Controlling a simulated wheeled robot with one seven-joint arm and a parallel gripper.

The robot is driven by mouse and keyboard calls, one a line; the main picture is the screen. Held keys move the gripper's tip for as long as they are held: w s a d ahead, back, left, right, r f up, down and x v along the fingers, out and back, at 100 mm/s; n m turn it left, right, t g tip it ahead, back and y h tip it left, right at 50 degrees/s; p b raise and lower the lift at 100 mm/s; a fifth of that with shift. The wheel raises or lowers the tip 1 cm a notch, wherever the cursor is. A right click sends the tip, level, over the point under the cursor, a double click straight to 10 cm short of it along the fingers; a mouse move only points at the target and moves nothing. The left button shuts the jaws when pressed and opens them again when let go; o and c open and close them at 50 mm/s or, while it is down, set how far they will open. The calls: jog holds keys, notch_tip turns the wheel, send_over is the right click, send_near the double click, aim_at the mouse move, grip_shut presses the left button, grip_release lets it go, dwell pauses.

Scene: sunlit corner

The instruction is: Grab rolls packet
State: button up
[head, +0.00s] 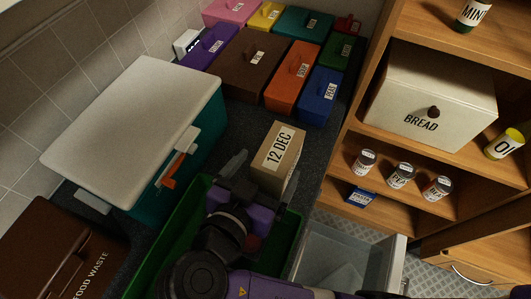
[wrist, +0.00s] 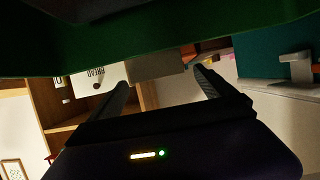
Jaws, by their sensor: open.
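No packet with a readable "rolls" label shows in either view. A tan box marked "12 DEC" (head: 278,158) stands upright on the dark counter in the head view, just beyond my gripper (head: 264,174). My gripper is open and empty, low over the green crate (head: 140,277). In the wrist view, my gripper (wrist: 163,82) has its two dark fingers spread. A plain brownish face, probably the same box (wrist: 156,66), shows between and beyond them. I cannot tell whether the fingers touch it. The crate's inside is mostly hidden by my arm.
A teal cooler with a white lid (head: 135,115) stands left of my gripper, a brown food waste bin (head: 60,250) at lower left. Several coloured boxes (head: 255,65) fill the back. Shelves at right hold a bread bin (head: 430,100) and cans (head: 400,175). A clear drawer (head: 345,240) is below.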

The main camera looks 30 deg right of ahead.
aim_at(280, 148)
jog(key=p+x, duration=0.1)
jog(key=x, duration=0.2)
jog(key=p+x, duration=0.1)
jog(key=x, duration=0.2)
jog(key=shift+w+d+r, duration=0.1)
jog(key=shift+w+d, duration=0.05)
jog(key=shift+d, duration=0.25)
jog(key=shift+w+d+f, duration=0.25)
jog(key=shift+d, duration=0.1)
jog(key=c, duration=1.7)
jog(key=shift+c, duration=0.4)
jog(key=shift+r, duration=0.15)
